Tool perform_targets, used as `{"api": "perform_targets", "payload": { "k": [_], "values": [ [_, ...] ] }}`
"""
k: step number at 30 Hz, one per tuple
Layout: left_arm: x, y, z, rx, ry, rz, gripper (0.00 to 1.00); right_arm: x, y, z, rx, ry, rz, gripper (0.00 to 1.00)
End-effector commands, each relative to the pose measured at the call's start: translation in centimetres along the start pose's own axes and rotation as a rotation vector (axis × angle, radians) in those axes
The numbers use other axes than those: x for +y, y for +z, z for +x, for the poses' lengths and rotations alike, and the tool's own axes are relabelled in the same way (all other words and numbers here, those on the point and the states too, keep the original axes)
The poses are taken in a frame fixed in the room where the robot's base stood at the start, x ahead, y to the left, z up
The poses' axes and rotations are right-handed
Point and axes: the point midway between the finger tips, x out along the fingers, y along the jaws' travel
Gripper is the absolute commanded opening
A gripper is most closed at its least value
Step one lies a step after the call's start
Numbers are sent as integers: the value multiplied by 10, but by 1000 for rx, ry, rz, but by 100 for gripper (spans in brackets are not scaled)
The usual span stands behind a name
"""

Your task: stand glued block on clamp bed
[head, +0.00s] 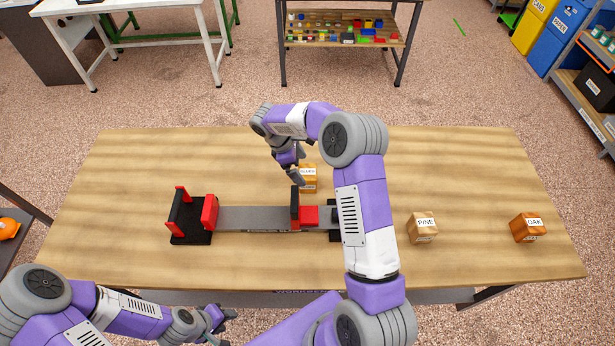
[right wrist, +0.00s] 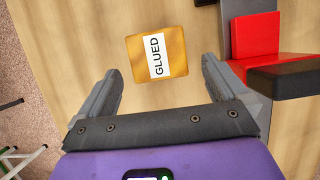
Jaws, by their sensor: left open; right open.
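The glued block (head: 309,184) is an orange wooden cube labelled GLUED, standing on the table behind the clamp. It also shows in the right wrist view (right wrist: 157,55), ahead of the fingers and apart from them. The clamp bed (head: 250,218) is a grey bar between a red-and-black jaw (head: 193,216) at the left and another jaw (head: 304,212) at the right. My right gripper (head: 301,177) is open and empty, above and beside the glued block; its fingers also show in the right wrist view (right wrist: 160,85). My left gripper (head: 222,328) is open at the table's near edge, away from the clamp.
The pine block (head: 422,228) and the oak block (head: 528,227) stand on the right of the wooden table (head: 480,180). In the right wrist view, the red-and-black clamp jaw (right wrist: 256,36) lies close to the right finger. The table's left and back areas are clear.

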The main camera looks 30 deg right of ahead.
Motion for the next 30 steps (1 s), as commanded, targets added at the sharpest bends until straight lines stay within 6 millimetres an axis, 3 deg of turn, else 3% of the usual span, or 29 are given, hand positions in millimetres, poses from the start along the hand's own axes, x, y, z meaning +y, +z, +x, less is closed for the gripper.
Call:
{"api": "perform_targets", "payload": {
  "k": [11,18,26,30],
  "values": [
    [-3,0,7,0,0,0,43,0,1,36,-3,-2,-12,100],
    [-6,-1,15,0,0,0,43,1,3,71,-3,-2,-10,100],
    [-5,-1,14,0,0,0,43,2,3,75,-1,2,-10,100],
    [-5,-1,14,0,0,0,43,2,3,75,-2,2,-9,80]
  ]
}}
